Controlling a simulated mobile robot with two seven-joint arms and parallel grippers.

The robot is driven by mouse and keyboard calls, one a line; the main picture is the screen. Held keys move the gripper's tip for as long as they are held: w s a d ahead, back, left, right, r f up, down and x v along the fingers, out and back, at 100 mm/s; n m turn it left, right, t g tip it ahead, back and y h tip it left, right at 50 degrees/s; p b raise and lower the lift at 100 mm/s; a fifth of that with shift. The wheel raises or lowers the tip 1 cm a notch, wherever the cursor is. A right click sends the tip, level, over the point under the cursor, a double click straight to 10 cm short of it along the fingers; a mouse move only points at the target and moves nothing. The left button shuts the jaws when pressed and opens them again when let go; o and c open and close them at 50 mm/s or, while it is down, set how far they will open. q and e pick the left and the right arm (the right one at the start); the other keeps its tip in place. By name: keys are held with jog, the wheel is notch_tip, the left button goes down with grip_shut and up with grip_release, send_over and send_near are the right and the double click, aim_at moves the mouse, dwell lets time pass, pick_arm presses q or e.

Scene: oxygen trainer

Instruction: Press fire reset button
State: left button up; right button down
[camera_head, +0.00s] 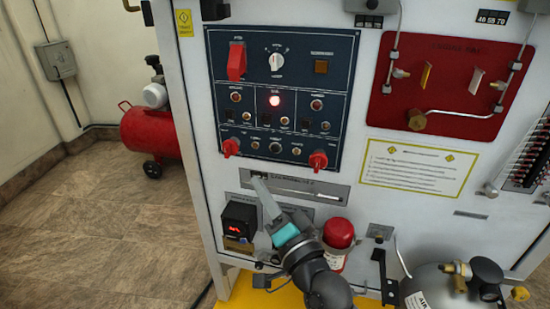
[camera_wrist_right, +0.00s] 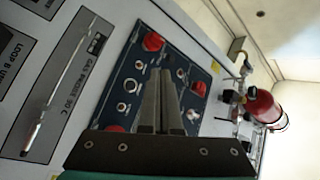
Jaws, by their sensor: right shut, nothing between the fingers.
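A dark blue control panel (camera_head: 340,60) is on the front of the white cabinet, with red switches, small buttons and a lit red lamp (camera_head: 274,101). Its lettering is too small to read, so I cannot tell which control is the fire reset button. My right gripper (camera_head: 259,181) is shut and empty, pointing up at the cabinet just below the panel, near a label strip. In the right wrist view its two fingers (camera_wrist_right: 161,75) overlap the blue panel (camera_wrist_right: 128,68) and hide part of it. Contact is not visible. My left gripper is out of view.
A red board (camera_head: 445,85) with pipes is at the panel's right. Below are a small black display box (camera_head: 239,218), a red cylinder (camera_head: 338,233) and a gas bottle (camera_head: 440,285). A red compressor tank (camera_head: 148,132) stands left on open tiled floor.

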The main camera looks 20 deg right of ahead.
aim_at(275, 149)
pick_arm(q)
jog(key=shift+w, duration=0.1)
pick_arm(e)
jog(key=shift+s+r, duration=0.15)
jog(key=shift+r, duration=0.35)
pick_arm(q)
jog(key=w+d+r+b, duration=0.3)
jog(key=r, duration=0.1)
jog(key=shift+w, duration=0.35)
pick_arm(e)
jog(key=shift+w+d, duration=0.85)
jog(key=shift+w, duration=0.4)
jog(key=shift+w+d, duration=0.8)
jog(key=shift+w, duration=0.4)
jog(key=shift+w+d, duration=0.85)
jog(key=shift+w, duration=0.4)
jog(key=shift+w, duration=0.1)
jog(key=shift+w+d, duration=0.2)
jog(key=shift+w, duration=0.05)
